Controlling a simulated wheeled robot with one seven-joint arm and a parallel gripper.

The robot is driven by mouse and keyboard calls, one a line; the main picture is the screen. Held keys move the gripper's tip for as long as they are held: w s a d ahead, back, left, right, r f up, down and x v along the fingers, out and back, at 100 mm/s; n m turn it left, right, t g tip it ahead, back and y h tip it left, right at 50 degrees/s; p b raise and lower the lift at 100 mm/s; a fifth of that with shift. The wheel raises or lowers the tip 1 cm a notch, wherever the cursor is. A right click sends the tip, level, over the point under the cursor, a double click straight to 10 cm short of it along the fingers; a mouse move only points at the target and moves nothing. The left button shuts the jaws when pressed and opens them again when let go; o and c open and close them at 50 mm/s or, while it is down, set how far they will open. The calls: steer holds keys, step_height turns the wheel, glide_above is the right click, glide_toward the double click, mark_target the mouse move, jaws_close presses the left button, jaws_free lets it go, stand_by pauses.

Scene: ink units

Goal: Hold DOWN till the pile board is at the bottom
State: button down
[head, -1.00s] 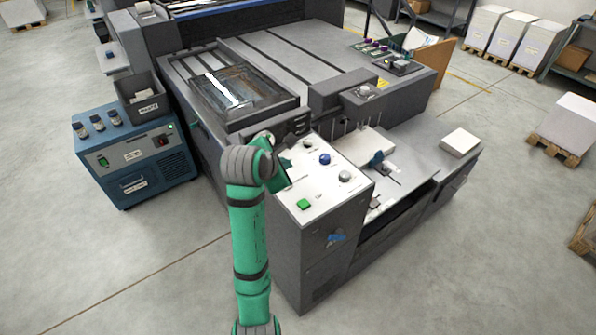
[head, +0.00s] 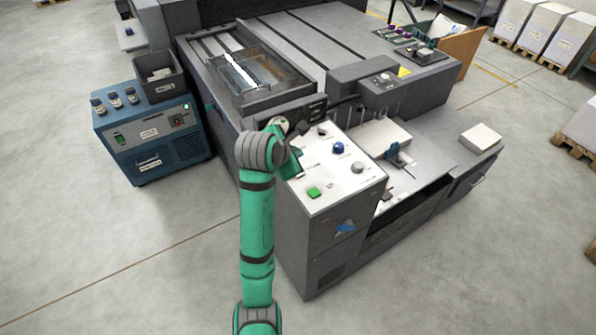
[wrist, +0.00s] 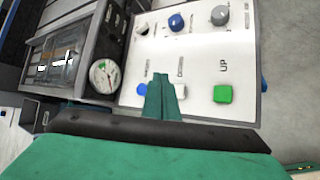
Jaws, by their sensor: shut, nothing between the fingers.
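The white control panel (head: 328,178) sits on the grey cabinet in the head view. In the wrist view its green button (wrist: 223,94), labelled UP, is right of my gripper (wrist: 164,78). A pale button (wrist: 181,90) below the label DOWN is partly hidden behind the fingers. A blue button (wrist: 142,89) shows just left of them. My gripper is shut and empty over the panel; I cannot tell whether the tips touch the pale button. In the head view my gripper is mostly hidden by my wrist. I cannot make out the pile board clearly; a white paper stack (head: 380,138) lies in the feeder area.
A round gauge (wrist: 102,76) is left of the panel. A blue unit (head: 155,140) stands on the floor at left. Floor in front is clear.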

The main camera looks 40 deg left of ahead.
steer(key=shift+f, duration=2.4)
steer(key=shift+f, duration=0.1)
steer(key=shift+f, duration=0.3)
steer(key=shift+w+f, duration=0.1)
steer(key=shift+f, duration=0.35)
stand_by(1.8)
stand_by(0.6)
steer(key=shift+r, duration=0.1)
stand_by(0.5)
steer(key=shift+r, duration=0.8)
